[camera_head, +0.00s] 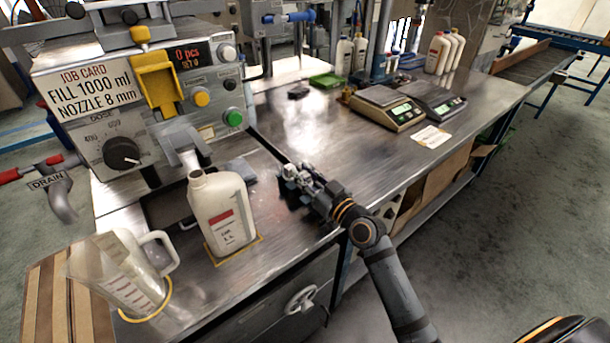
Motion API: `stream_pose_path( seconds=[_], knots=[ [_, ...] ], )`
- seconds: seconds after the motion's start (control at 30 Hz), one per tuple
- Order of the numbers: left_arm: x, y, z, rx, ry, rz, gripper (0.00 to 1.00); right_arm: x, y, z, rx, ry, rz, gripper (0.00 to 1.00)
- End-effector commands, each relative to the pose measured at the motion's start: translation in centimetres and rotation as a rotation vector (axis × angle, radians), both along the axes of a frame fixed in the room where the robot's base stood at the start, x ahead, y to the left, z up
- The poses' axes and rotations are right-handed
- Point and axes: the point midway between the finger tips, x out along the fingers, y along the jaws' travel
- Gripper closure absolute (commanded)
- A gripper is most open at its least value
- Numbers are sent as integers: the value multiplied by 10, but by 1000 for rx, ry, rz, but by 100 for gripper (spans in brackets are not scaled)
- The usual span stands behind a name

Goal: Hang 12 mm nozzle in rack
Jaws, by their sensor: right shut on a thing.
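My right gripper (298,182) is above the steel bench, to the right of the white bottle. It is shut on a small silvery metal piece (290,171), which looks like a nozzle; its size cannot be read. The fingers hide part of it. A grey spout (187,155) on the filling machine (95,105) hangs just above the mouth of the white bottle (221,214). The job card on the machine reads nozzle 8 mm. I cannot make out a nozzle rack for certain. My left gripper is not in view.
A clear measuring jug (118,275) stands at the front left in a yellow ring. Two scales (388,108) (437,100) and a paper label (431,137) are on the right of the bench (310,120). White bottles (445,52) stand behind. The middle of the bench is mostly clear.

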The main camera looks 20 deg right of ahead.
Motion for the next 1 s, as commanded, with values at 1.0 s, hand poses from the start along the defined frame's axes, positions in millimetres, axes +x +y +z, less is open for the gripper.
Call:
stream_pose_path(
  seconds=[1.0],
  knots=[
    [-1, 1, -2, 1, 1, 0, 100, -71, -25, -6, -6, 3, -1, 51]
  ],
)
